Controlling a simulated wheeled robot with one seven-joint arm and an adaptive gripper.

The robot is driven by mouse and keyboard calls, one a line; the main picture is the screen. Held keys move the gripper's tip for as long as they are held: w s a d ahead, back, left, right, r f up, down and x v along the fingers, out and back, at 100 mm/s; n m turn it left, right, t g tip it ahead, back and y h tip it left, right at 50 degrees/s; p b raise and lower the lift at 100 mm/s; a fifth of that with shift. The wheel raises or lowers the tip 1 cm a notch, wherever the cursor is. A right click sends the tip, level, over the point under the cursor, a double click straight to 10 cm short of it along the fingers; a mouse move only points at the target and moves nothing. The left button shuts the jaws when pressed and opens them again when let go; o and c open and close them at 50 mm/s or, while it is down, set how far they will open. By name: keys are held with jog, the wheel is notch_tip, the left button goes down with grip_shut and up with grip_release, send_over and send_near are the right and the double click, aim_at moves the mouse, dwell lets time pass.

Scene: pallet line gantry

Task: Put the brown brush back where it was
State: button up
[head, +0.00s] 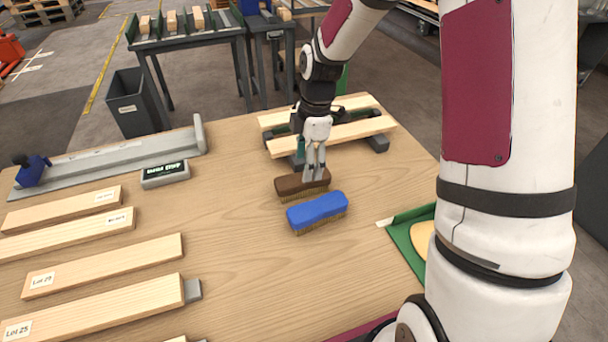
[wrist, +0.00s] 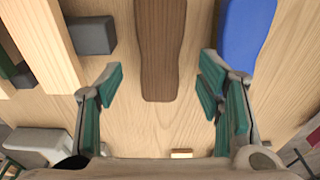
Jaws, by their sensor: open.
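The brown brush (head: 288,185) lies on the wooden table, bristles down, just behind the blue brush (head: 317,208). My gripper (head: 314,176) is over its right part in the head view, with the fingers hiding some of it. In the wrist view the brown brush (wrist: 160,48) lies between the lines of the two spread fingers of my gripper (wrist: 163,80), with clear gaps on both sides. The blue brush (wrist: 244,35) is beyond the right finger. My gripper is open and empty. I cannot tell how high the fingertips are above the table.
Wooden slats on dark blocks (head: 376,143) stand close behind the gripper. A green tray (head: 405,249) is at right. The table's middle front is clear.

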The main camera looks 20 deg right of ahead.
jog(key=s+r+m+t+h, duration=0.1)
jog(key=s+r+m, duration=0.4)
jog(key=r, duration=0.4)
jog(key=s+r+m+t+h, duration=0.1)
jog(key=s+r+m, duration=0.2)
jog(key=s+r, duration=0.45)
jog(key=s+r+m+t, duration=0.2)
jog(key=s+r+m, duration=0.2)
jog(key=s+m, duration=0.6)
jog(key=s, duration=0.3)
jog(key=shift+a+r+t, duration=0.25)
jog(key=shift+r+t, duration=0.15)
jog(key=shift+w+y, duration=0.1)
jog(key=shift+y, duration=0.2)
jog(key=shift+c, duration=0.2)
